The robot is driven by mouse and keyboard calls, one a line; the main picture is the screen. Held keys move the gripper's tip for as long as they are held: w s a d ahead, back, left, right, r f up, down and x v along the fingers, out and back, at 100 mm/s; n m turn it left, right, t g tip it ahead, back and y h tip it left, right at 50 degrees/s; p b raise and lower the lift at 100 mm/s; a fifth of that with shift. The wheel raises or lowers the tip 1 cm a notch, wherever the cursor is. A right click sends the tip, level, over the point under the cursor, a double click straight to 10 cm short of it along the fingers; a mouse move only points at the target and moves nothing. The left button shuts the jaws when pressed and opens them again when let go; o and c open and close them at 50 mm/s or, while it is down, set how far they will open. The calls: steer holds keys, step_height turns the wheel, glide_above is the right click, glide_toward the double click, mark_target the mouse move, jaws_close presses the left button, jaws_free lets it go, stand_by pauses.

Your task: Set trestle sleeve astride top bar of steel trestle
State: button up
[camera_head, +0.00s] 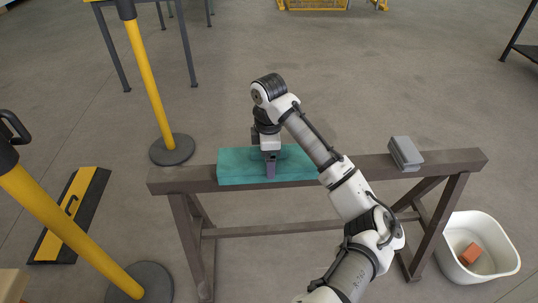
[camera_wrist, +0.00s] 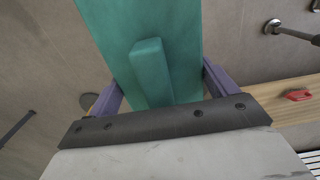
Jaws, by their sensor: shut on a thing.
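The teal trestle sleeve (camera_head: 236,166) is at the left part of the top bar (camera_head: 450,161) of the brown steel trestle. It lies in line with the bar and covers its top and front face there. Its far side is hidden, and I cannot tell whether it rests fully on the bar. My gripper (camera_head: 270,168) points down over the sleeve's middle, shut on it. In the wrist view, the sleeve (camera_wrist: 110,25) has a raised rib (camera_wrist: 150,72) between my two purple fingers.
A grey bracket (camera_head: 405,153) sits on the bar's right part. A white tub (camera_head: 500,262) with an orange block (camera_head: 470,253) stands at the right. Yellow posts (camera_head: 150,85) and a black-and-yellow ramp (camera_head: 70,215) are at the left.

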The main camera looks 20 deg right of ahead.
steer(key=shift+f+b, duration=0.6)
steer(key=shift+f, duration=0.8)
steer(key=o, duration=0.8)
steer(key=shift+o, duration=0.2)
steer(key=shift+r, duration=0.1)
